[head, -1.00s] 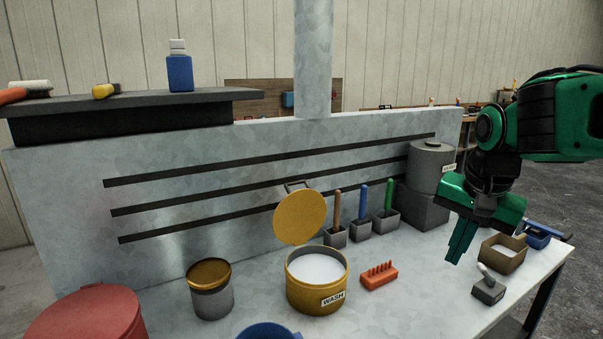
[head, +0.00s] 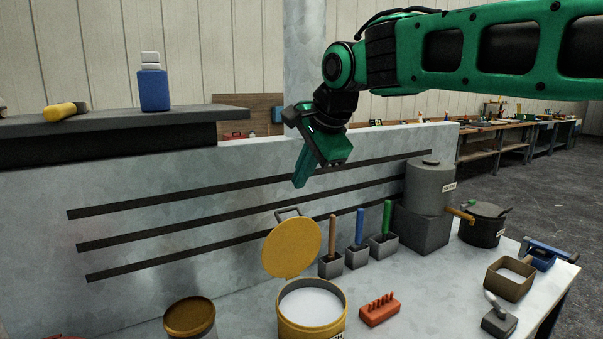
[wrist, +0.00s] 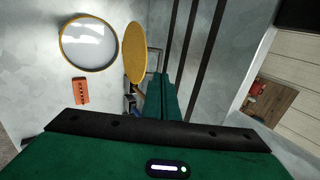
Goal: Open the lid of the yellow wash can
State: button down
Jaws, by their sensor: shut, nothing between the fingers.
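The yellow wash can (head: 312,318) stands on the metal bench with pale contents showing in its mouth. Its round yellow lid (head: 291,247) stands open, tilted up behind the can, with a dark handle at its top. In the wrist view the can (wrist: 62,50) is at upper left and the lid (wrist: 134,52) is seen nearly edge-on. My green gripper (head: 299,180) is above and behind the lid, in front of the back panel, apart from the lid. Its fingers (wrist: 163,90) are together and hold nothing.
Three handled tools in grey holders (head: 357,250) stand right of the lid. A red rack block (head: 380,310) lies right of the can, a grey pot with brown lid (head: 190,318) to its left. The slotted back panel (head: 150,215) rises behind.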

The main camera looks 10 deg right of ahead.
aim_at(287, 210)
jog(key=x, duration=0.9)
jog(key=shift+w+f, duration=0.2)
jog(key=shift+f, duration=0.1)
jog(key=shift+d, duration=0.1)
